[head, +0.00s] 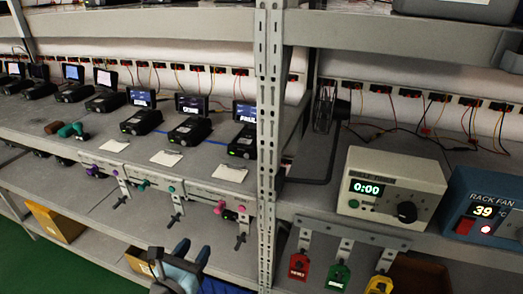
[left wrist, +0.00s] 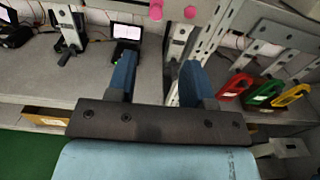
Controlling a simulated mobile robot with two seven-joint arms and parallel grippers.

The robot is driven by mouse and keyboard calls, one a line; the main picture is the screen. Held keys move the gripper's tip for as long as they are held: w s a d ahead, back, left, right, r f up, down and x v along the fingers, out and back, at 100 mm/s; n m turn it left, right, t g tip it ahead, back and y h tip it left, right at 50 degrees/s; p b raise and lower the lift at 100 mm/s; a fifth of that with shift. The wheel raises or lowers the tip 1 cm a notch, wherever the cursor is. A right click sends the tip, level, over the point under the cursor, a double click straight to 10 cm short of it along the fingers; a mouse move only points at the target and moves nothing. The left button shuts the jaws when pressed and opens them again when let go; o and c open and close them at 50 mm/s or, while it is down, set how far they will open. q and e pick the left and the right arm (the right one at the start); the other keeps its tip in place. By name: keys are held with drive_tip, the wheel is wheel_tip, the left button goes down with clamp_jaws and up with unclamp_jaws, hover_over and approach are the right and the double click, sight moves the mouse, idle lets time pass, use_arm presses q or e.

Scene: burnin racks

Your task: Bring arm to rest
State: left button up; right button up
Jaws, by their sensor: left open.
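My left gripper (head: 170,252) is low in the middle of the head view, in front of the shelf edge. In the left wrist view its two blue fingers (left wrist: 158,72) stand apart with nothing held between them. Past the fingers are the grey shelf and the slotted metal post (left wrist: 212,38). My right gripper is in neither view.
The slotted post (head: 268,120) stands right of my left gripper. Devices with screens (head: 242,143) line the shelf above it. A timer box (head: 386,188), a blue rack fan box (head: 487,208) and red, green and yellow tags (head: 338,275) are at right. Green floor is at left.

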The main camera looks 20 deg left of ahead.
use_arm(q)
drive_tip(key=s+d+f+n+g+p, duration=0.1)
drive_tip(key=s+f+n, duration=0.3)
drive_tip(key=n, duration=0.7)
drive_tip(key=s+d+f+n+g+h, duration=0.1)
drive_tip(key=s+d+f+n+g, duration=0.2)
drive_tip(key=n, duration=0.8)
drive_tip(key=s+d+f+n+g+p, duration=0.1)
drive_tip(key=s+d+f+n+g, duration=0.2)
drive_tip(key=s+f+n, duration=0.3)
wheel_tip(320, 180, down, 4)
drive_tip(key=n, duration=0.6)
drive_tip(key=shift+s+r+h+p, duration=0.15)
drive_tip(key=shift+r+h+p, duration=0.1)
drive_tip(key=shift+h+p, duration=0.1)
